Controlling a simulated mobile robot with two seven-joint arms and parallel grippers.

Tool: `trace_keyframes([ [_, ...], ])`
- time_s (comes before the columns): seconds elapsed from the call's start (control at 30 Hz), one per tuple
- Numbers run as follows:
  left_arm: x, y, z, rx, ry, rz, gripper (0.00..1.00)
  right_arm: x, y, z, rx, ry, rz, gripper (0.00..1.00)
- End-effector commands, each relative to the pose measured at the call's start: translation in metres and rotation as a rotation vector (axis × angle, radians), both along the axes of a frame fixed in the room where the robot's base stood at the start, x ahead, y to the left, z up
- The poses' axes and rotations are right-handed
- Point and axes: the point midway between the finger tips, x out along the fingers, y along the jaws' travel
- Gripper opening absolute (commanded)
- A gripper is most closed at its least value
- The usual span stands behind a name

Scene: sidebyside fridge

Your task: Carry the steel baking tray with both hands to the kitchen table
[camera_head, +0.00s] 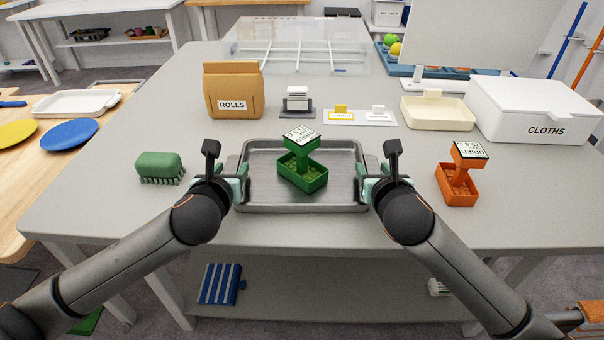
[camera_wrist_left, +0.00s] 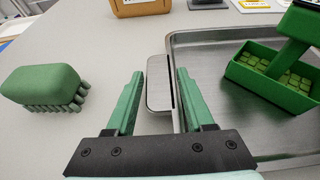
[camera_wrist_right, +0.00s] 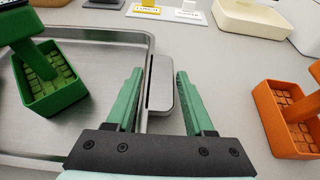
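The steel baking tray (camera_head: 345,160) lies on the grey table near its front edge, with a green open box and labelled top piece (camera_head: 303,172) standing in it. My left gripper (camera_head: 238,180) is at the tray's left end. In the left wrist view its open fingers (camera_wrist_left: 158,95) straddle the left handle (camera_wrist_left: 160,82), with gaps showing. My right gripper (camera_head: 369,180) is at the right end. In the right wrist view its open fingers (camera_wrist_right: 160,95) straddle the right handle (camera_wrist_right: 160,82), also with gaps. A wooden table (camera_head: 30,185) stands at the left.
A green brush (camera_head: 160,168) lies left of the tray, and an orange box (camera_head: 459,182) stands right. Behind are a ROLLS bag (camera_head: 233,90), a cream dish (camera_head: 437,112) and a CLOTHS box (camera_head: 540,108). The wooden table bears plates (camera_head: 68,134) and a white tray (camera_head: 76,103).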

Motion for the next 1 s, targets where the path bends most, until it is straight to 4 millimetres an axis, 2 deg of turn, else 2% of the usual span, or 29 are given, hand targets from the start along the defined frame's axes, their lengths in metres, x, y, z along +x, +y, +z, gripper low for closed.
trace_keyframes([
  [0.07, -0.0001, 0.0001, 0.0, 0.0, 0.0, 0.0, 0.43, -0.0001, -0.0001, -0.0001, 0.0, 0.0, 0.0, 0.43],
  [0.43, 0.0, 0.0003, -0.0001, 0.0, 0.0, 0.001, 0.01, -0.0002, -0.0004, -0.0002, 0.0, 0.0, -0.001, 0.01],
  [1.0, -0.0001, 0.0007, -0.0004, 0.001, 0.001, 0.002, 0.0, -0.0001, -0.0007, -0.0005, -0.002, 0.001, -0.001, 0.0],
])
